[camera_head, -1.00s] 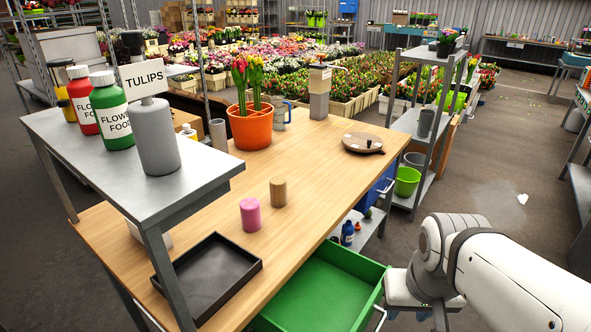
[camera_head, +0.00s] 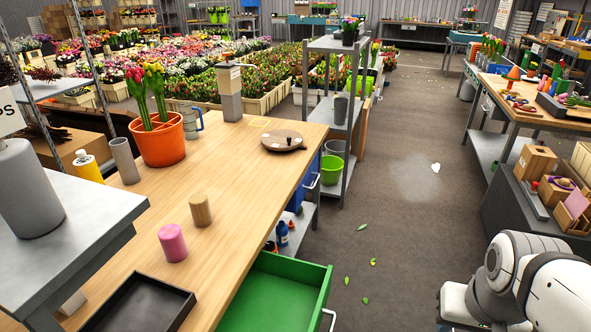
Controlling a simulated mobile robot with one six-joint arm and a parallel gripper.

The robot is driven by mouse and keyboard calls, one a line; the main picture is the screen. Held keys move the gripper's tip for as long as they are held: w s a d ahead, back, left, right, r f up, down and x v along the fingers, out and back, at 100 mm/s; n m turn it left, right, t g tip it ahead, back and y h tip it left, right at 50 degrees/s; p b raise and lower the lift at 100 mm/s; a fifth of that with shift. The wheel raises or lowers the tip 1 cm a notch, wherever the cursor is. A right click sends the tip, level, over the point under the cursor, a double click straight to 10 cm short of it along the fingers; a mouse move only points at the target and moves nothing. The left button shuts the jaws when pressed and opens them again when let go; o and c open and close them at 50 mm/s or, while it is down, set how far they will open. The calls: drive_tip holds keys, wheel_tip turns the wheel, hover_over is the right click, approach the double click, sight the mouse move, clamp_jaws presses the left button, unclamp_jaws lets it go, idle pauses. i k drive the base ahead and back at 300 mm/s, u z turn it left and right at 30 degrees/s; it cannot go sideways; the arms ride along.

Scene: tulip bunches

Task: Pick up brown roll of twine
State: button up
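The brown roll of twine (camera_head: 201,210) is a small tan-brown cylinder. It stands upright on the wooden table (camera_head: 232,180). A pink roll (camera_head: 172,243) stands just in front of it and to its left, apart from it. My white arm shows at the bottom right, well away from the table and over the floor side. The fingers of my gripper do not show, so I cannot see their state.
An open green drawer (camera_head: 272,295) juts out at the table's front right. A black tray (camera_head: 138,307) lies near the front. The aisle floor (camera_head: 400,200) is mostly clear.

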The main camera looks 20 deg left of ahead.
sight(198, 203)
drive_tip(key=z, duration=0.6)
drive_tip(key=i, duration=2.3)
drive_tip(key=u, duration=3.2)
drive_tip(key=i, duration=1)
drive_tip(key=z, duration=0.1)
